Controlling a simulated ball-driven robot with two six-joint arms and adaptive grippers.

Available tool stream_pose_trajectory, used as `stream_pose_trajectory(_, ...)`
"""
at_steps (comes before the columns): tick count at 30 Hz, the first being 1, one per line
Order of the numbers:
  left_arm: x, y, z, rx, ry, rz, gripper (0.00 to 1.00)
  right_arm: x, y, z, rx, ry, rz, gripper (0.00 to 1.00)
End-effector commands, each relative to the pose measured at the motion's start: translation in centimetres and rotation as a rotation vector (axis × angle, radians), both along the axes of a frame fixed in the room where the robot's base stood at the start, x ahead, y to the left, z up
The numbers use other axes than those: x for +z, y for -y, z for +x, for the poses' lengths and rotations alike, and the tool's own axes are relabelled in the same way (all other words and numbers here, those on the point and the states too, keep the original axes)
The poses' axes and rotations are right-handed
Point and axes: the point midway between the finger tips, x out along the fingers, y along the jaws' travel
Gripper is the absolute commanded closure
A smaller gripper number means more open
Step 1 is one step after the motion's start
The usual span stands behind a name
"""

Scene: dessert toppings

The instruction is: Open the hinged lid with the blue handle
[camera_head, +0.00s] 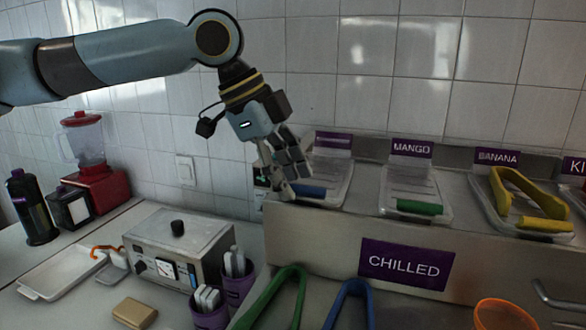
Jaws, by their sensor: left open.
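The hinged lid with the blue handle (309,191) is the leftmost lid on top of the chilled unit. The clear lid (329,172) lies closed and flat, with a purple label behind it. My left gripper (286,178) points down at the left end of the blue handle. Its fingers cover part of the lid and the handle's left end, and I cannot tell whether they touch it. The left gripper is open and holds nothing visible. My right gripper is not in view.
Closed lids with a green handle (419,207) and a yellow handle (544,223) stand to the right; yellow tongs (530,190) lie on the latter. Green tongs (273,300) and blue tongs (349,302) are in front. A metal box (180,245) and a red blender (88,165) stand left.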

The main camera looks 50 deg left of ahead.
Motion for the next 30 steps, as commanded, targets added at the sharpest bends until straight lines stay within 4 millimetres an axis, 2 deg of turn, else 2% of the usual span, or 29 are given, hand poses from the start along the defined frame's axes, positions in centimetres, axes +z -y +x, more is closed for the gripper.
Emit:
stream_pose_trajectory(7,-1.00,0.47,0.44,0.001,-0.002,-0.002,0.59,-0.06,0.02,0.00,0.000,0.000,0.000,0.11)
stream_pose_trajectory(19,-1.19,0.53,0.49,0.000,-0.005,0.000,0.61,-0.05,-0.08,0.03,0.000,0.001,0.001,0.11)
stream_pose_trajectory(28,-1.20,0.56,0.45,-0.001,-0.005,-0.001,1.00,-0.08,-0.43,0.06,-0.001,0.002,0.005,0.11)
stream_pose_trajectory(30,-1.22,0.58,0.43,-0.001,-0.006,-0.001,1.00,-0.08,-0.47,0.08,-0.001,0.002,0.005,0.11)
